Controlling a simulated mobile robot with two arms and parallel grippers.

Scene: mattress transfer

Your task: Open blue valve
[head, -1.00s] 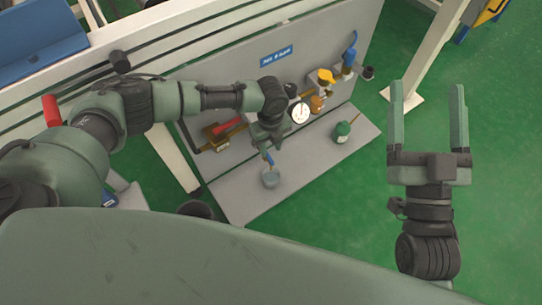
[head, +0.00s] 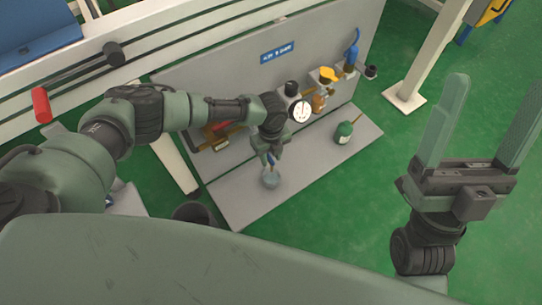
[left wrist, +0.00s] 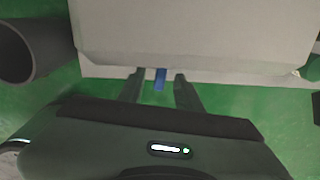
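The blue valve (head: 351,57) with its raised blue lever is at the right end of the grey panel, beside a yellow-handled valve. No gripper is near it. My left gripper (head: 272,156) is over the lower ledge, pointing down at a small blue handle that stands in a grey-blue cup (head: 270,181). In the left wrist view the blue handle (left wrist: 160,78) sits between the fingers with gaps on both sides, so the gripper is open. My right gripper (head: 492,100) is wide open and empty over the green floor at the right.
A yellow valve (head: 326,75), a round white gauge (head: 299,111) and a red-handled valve (head: 216,127) line the panel. A green bottle (head: 344,132) stands on the ledge. A dark bin (head: 193,213) is in front. A white post (head: 425,60) stands at the right.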

